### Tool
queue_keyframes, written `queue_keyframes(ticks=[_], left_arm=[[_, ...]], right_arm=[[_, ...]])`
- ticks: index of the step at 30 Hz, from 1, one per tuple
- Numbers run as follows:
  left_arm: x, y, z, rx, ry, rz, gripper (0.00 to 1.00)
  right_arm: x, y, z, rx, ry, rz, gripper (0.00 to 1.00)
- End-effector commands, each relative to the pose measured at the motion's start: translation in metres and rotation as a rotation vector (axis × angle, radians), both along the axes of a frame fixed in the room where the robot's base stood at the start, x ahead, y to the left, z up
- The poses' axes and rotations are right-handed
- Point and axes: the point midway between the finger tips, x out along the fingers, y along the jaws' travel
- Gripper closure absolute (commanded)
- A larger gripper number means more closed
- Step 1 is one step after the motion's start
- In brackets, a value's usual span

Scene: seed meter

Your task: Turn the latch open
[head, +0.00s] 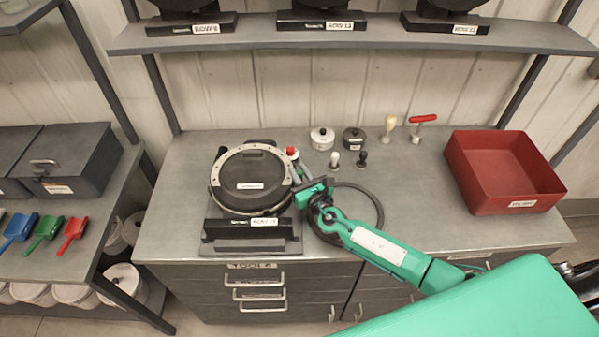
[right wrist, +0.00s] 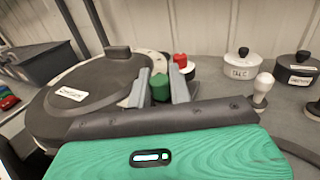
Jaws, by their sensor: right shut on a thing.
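The seed meter (head: 243,196) stands on the bench with its round dark lid (head: 250,170) lying closed on it. The lid also fills the left of the right wrist view (right wrist: 85,95). My right gripper (head: 304,187) is at the right edge of the meter. In the right wrist view its two grey fingers (right wrist: 160,88) stand on either side of a green knob (right wrist: 160,87), which seems to be part of the latch, and are shut on it. A red knob (right wrist: 180,60) on a white base shows just behind. The latch's lower part is hidden. My left gripper is not in view.
Behind the meter stand a white pot (head: 322,138), a dark pot (head: 354,139) and several small handled tools (head: 334,159). A red tray (head: 504,172) sits at the right. A dark ring (head: 375,205) lies beside my gripper. The bench's front right is partly covered by my arm.

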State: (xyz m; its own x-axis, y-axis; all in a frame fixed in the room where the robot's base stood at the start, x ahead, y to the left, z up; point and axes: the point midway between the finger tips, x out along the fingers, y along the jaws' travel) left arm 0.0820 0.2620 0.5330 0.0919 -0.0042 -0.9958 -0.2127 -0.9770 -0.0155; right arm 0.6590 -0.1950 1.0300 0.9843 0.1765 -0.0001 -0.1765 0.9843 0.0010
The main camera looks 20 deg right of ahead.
Motion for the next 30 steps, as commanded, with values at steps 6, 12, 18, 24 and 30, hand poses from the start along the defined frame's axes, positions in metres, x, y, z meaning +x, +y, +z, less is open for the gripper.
queue_keyframes(ticks=[6,12,18,24,30], left_arm=[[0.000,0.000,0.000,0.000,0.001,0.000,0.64],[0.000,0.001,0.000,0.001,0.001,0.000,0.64],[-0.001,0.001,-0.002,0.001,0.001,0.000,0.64],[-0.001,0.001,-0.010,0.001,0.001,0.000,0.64],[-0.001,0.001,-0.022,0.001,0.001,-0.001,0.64]], right_arm=[[0.000,0.000,0.001,-0.001,-0.002,0.000,0.62],[0.000,0.000,0.000,-0.001,-0.001,0.000,0.60],[-0.005,-0.001,-0.001,-0.001,0.000,0.001,0.60],[-0.034,-0.007,-0.003,-0.001,0.001,0.000,0.60],[-0.074,-0.014,-0.004,-0.001,0.001,0.001,0.60]])
